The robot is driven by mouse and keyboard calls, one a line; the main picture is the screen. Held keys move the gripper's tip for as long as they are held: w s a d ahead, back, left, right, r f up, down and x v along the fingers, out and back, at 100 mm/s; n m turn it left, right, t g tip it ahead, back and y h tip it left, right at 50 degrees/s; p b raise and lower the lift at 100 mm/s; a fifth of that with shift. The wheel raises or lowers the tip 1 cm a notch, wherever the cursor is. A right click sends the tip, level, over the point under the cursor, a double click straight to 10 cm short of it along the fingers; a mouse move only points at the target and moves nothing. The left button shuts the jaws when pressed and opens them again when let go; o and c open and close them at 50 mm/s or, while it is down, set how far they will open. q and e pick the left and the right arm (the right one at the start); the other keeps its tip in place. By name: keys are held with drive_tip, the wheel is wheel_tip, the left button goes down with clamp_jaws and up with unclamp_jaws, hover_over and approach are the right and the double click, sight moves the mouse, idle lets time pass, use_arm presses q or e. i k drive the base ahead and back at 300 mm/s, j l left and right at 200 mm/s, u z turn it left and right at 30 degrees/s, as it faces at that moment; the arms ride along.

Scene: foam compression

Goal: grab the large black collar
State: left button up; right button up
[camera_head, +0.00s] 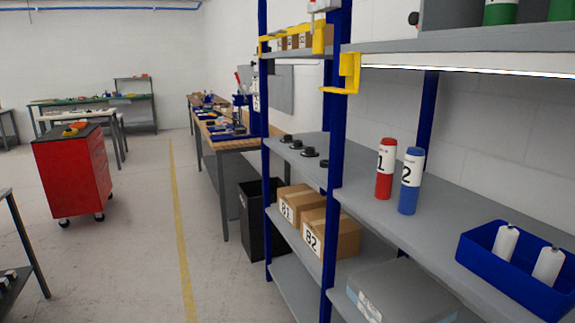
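Several black collars sit in a row on the grey shelf (353,177), at its far left end near the blue rack post. The collar (310,153) looks the widest. A smaller collar (297,145) and another one (287,138) lie behind it. One more black piece (324,163) is partly hidden by the front blue post. The collars are small in this view, so their sizes are hard to compare. Neither of my grippers shows in the head view.
A red bottle (385,170) and a blue bottle (410,182) stand on the same shelf. A blue bin (500,270) with white bottles is at right. Cardboard boxes (333,233) sit below. A black bin (252,220) stands beside the rack. The floor at left is open, with a red cart (73,175).

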sight(325, 164)
drive_tip(key=i+j+u, duration=0.15)
drive_tip(key=i+u, duration=0.55)
drive_tip(key=i, duration=3.65)
drive_tip(key=i+j+z, duration=0.1)
drive_tip(key=i+z, duration=0.15)
drive_tip(key=i, duration=0.15)
drive_tip(key=i+j+z, duration=0.15)
drive_tip(key=i+z, duration=0.15)
drive_tip(key=i+j+z, duration=0.25)
drive_tip(key=i+j, duration=0.05)
drive_tip(key=i, duration=0.1)
